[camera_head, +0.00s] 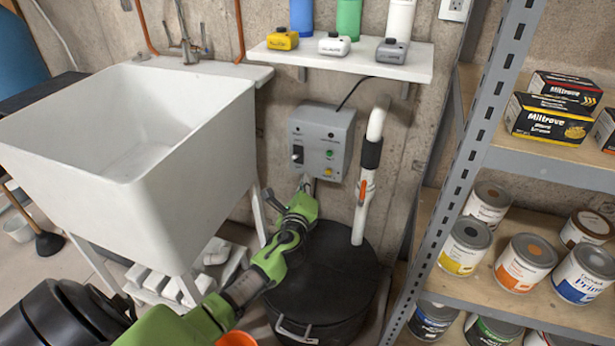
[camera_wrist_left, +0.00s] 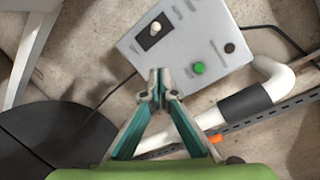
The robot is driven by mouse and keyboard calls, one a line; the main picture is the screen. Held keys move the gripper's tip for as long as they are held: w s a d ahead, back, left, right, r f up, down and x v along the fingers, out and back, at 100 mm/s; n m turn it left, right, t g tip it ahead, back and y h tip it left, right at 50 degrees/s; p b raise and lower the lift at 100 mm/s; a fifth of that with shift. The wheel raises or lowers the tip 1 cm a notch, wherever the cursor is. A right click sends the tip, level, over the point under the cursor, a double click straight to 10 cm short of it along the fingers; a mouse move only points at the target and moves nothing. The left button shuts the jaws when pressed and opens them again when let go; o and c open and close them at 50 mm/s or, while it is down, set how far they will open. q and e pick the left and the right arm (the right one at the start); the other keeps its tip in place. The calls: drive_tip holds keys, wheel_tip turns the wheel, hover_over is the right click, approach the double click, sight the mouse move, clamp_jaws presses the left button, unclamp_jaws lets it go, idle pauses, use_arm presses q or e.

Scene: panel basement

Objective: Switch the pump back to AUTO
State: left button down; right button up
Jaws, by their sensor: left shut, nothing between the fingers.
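The grey pump control box (camera_head: 322,140) is mounted on the wall between the white sink and the white pipe. On its face are a black-plated switch (camera_head: 297,153) with a pale lever, a green button or lamp (camera_head: 329,154) and a yellow one. The wrist view shows the switch (camera_wrist_left: 155,31) and the green button (camera_wrist_left: 199,68) beyond the fingers; the labels are too small to read. My left gripper (camera_head: 306,183) is shut and empty, just below the box's lower edge. Its fingertips (camera_wrist_left: 160,80) overlap that edge in the wrist view; contact is unclear. My right gripper is out of view.
The white sink (camera_head: 190,150) stands left of the box. A black sump lid (camera_head: 340,265) with the white pipe (camera_head: 362,205) lies below and right. A metal rack (camera_head: 470,150) with paint cans stands right.

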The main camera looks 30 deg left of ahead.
use_arm(q)
drive_tip(key=r+p+v, duration=0.1)
drive_tip(key=v, duration=0.5)
drive_tip(key=shift+s+d+r, duration=0.2)
drive_tip(key=shift+s+r, duration=0.05)
drive_tip(key=shift+s, duration=0.05)
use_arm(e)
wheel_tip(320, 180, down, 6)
